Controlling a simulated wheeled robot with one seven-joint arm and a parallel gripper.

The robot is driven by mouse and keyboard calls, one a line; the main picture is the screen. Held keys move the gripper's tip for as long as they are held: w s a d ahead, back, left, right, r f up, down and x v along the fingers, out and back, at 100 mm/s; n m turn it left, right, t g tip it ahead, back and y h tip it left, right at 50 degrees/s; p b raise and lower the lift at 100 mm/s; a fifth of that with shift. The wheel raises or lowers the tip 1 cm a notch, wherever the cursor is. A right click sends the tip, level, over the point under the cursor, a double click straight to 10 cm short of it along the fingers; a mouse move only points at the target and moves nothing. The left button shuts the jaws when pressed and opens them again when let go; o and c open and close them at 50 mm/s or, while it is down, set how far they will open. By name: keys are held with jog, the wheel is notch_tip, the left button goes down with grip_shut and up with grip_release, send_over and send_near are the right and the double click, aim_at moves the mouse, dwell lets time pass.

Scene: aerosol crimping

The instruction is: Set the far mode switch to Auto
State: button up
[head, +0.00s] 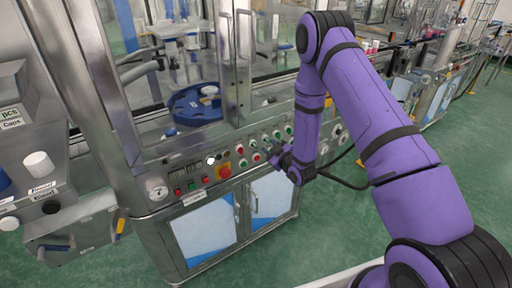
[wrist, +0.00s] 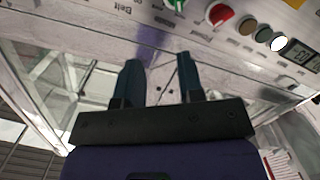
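The control panel (head: 180,173) on the machine front carries a row of buttons and knobs; its labels are too small to read in the head view. I cannot tell for sure which control is the far mode switch; some round controls (head: 337,130) show at the panel's far right, beyond my arm. My gripper (head: 279,157) is in front of the panel's middle, hiding part of it. In the wrist view my gripper (wrist: 159,62) has its two dark fingers apart with nothing between them. A green control (wrist: 175,5) is cut off at the top, above the fingertips.
A red mushroom button (head: 223,172) and a lit white lamp (head: 210,160) are on the near part of the panel. A red button (wrist: 220,14) shows at the wrist view's top. Cabinet doors (head: 205,228) stand below. Green floor (head: 330,225) is open in front.

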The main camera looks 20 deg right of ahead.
jog(key=t, duration=0.1)
send_near(255, 146)
jog(key=x, duration=1)
jog(key=shift+d+f+y, duration=0.15)
jog(key=shift+y, duration=0.15)
grip_shut()
